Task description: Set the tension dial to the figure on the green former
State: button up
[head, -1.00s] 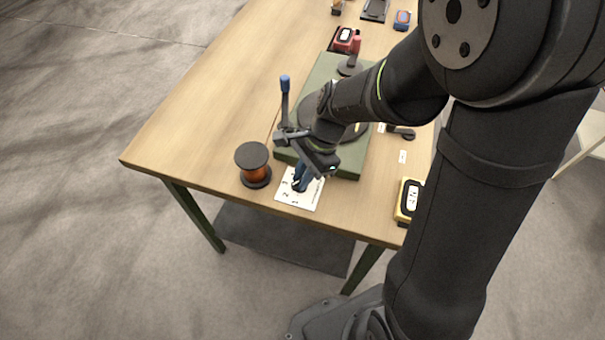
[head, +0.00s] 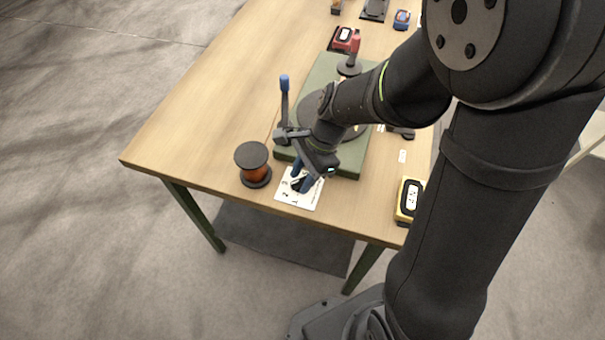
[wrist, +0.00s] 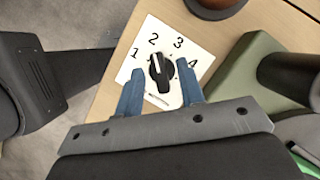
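The tension dial is a black knob (wrist: 162,74) with a white pointer line on a white card (head: 288,197) marked 1, 2, 3 and 4. In the wrist view the pointer faces roughly toward the 2. My gripper (wrist: 160,67) is open, with its blue fingers on either side of the knob and visible gaps to it. In the head view my gripper (head: 301,181) is low over the card and partly hides the knob. I cannot make out a green former or its figure; my arm hides part of the table.
A copper wire spool (head: 256,174) stands just left of the card. A green machine base (head: 345,169) with a blue-topped lever (head: 285,95) is behind it.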

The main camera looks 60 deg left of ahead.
jog(key=v, duration=1.7)
jog(key=shift+w+r, duration=0.15)
jog(key=x, duration=1.7)
jog(key=shift+s+f, duration=0.25)
jog(key=shift+f, duration=0.1)
jog(key=shift+w+a+r+n+h, duration=0.1)
jog(key=shift+n+h, duration=0.15)
jog(key=shift+n, duration=0.35)
jog(key=shift+r+n+h, duration=0.1)
jog(key=shift+n+h, duration=0.15)
jog(key=shift+n, duration=0.35)
jog(key=n+h, duration=0.1)
jog(key=n, duration=0.2)
jog(key=n+t+h, duration=0.1)
jog(key=n, duration=0.2)
jog(key=shift+a, duration=0.15)
jog(key=v, duration=0.9)
jog(key=shift+n, duration=0.3)
